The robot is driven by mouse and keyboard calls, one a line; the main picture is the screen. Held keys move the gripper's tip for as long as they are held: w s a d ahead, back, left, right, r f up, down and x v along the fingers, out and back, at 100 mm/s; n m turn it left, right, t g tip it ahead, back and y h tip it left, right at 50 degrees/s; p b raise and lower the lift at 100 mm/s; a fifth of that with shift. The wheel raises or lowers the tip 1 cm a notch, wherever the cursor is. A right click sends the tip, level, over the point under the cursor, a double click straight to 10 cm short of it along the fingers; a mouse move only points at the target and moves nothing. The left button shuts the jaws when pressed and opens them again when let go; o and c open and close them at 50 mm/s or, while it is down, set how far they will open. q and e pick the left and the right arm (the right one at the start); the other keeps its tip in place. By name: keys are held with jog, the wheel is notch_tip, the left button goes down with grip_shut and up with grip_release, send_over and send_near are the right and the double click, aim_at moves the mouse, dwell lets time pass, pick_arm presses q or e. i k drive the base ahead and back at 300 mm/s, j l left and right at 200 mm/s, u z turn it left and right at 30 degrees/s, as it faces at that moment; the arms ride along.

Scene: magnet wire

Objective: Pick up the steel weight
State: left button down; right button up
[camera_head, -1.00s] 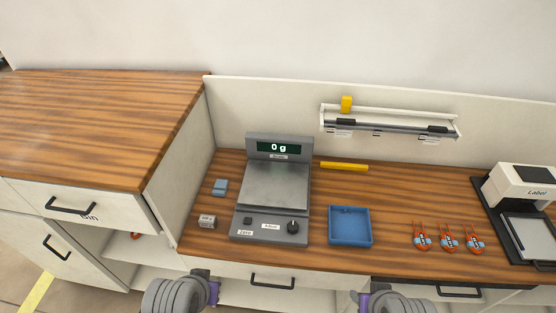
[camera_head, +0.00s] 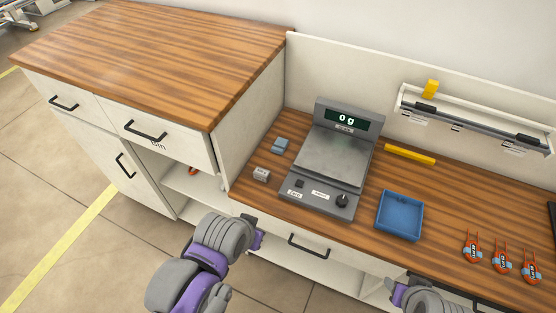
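The steel weight (camera_head: 261,174) looks like a small grey block with a marked face. It lies on the wooden worktop, left of the scale's front corner. The scale (camera_head: 332,160) reads 0 g and its plate is empty. My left gripper (camera_head: 258,236) is in front of the worktop's front edge, below the weight and apart from it; its fingers are too small and turned to tell open from shut. My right gripper (camera_head: 394,290) is at the bottom of the view, in front of the drawers; its fingers are also unclear.
A blue-grey block (camera_head: 280,146) lies behind the weight. A blue tray (camera_head: 399,215) stands right of the scale, and several orange-red items (camera_head: 502,259) lie further right. A yellow bar (camera_head: 410,155) lies behind. A taller cabinet (camera_head: 150,60) borders the worktop at left.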

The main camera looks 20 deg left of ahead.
aim_at(261, 174)
jog(key=u, duration=0.4)
jog(key=j+u, duration=0.15)
jog(key=u, duration=0.65)
jog(key=j+u, duration=0.1)
jog(key=u, duration=0.25)
jog(key=i+j, duration=0.25)
